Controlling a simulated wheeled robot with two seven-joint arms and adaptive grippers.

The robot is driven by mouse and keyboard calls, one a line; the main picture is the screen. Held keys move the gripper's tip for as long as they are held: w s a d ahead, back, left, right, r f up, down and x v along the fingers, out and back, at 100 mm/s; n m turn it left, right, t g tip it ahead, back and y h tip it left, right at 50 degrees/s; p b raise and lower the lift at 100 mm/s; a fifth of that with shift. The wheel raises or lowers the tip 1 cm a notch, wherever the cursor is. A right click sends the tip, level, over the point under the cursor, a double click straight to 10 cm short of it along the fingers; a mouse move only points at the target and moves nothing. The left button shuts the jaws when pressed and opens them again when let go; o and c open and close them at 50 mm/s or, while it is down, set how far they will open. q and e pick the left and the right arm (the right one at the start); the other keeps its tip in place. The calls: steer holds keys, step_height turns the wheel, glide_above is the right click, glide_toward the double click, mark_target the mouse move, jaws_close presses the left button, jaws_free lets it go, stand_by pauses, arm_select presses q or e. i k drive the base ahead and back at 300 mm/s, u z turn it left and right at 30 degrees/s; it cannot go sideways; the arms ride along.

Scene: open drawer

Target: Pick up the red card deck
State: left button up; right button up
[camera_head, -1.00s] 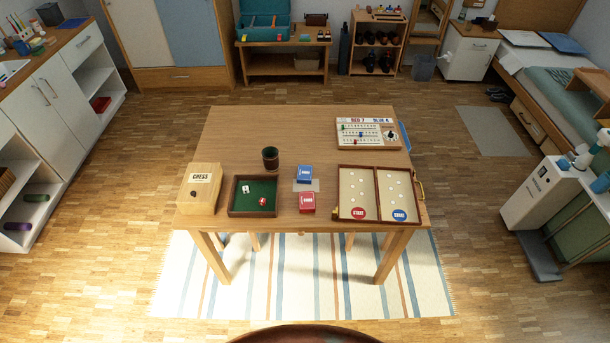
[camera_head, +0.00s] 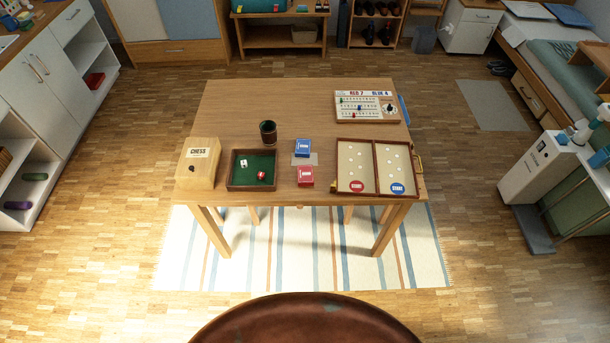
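The red card deck (camera_head: 306,177) lies near the front edge of the wooden table (camera_head: 235,110), right of the dice tray. The blue card deck (camera_head: 303,147) lies just behind it, on or beside a small grey card (camera_head: 304,160). Neither of my grippers is in view, and nothing touches the red deck.
Left of the deck are a green-lined dice tray (camera_head: 232,171), a chess box (camera_head: 198,164) and a dark cup (camera_head: 268,132). Right of it is an open board game case (camera_head: 376,147), with a scoreboard (camera_head: 366,107) behind. Open floor and a striped rug (camera_head: 300,270) lie in front.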

mark_target(305, 173)
steer(key=z, duration=1.35)
steer(key=i, duration=0.45)
steer(key=u, duration=2.4)
